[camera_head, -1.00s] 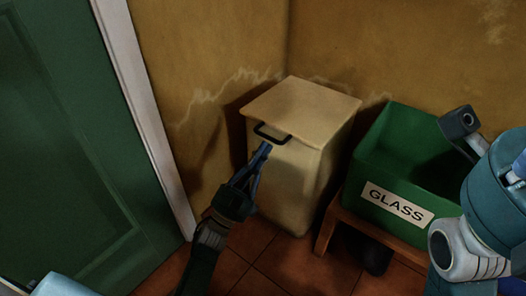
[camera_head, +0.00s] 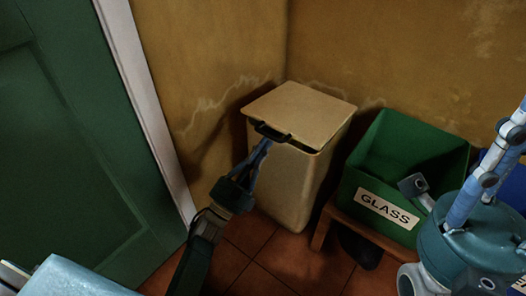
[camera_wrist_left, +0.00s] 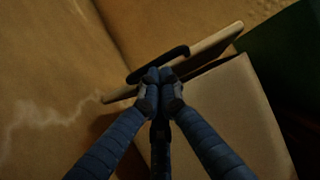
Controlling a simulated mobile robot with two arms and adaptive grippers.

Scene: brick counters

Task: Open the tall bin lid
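The tall beige bin (camera_head: 290,190) stands in the corner, and its flat lid (camera_head: 305,110) has a dark handle (camera_head: 272,132) at the front edge. A dark gap shows between lid and bin at the front right, so the lid is slightly raised. My left gripper (camera_head: 265,145) has its blue fingers brought together at the handle. In the left wrist view, the fingertips (camera_wrist_left: 160,77) meet against the handle (camera_wrist_left: 160,63), with the tilted lid (camera_wrist_left: 210,45) behind.
A green crate labelled GLASS (camera_head: 360,180) sits on a low wooden stand (camera_head: 322,225) right of the bin. A blue container (camera_head: 512,185) shows partly behind my right arm. A green door (camera_head: 60,150) is at the left. Tiled floor (camera_head: 255,250) lies in front.

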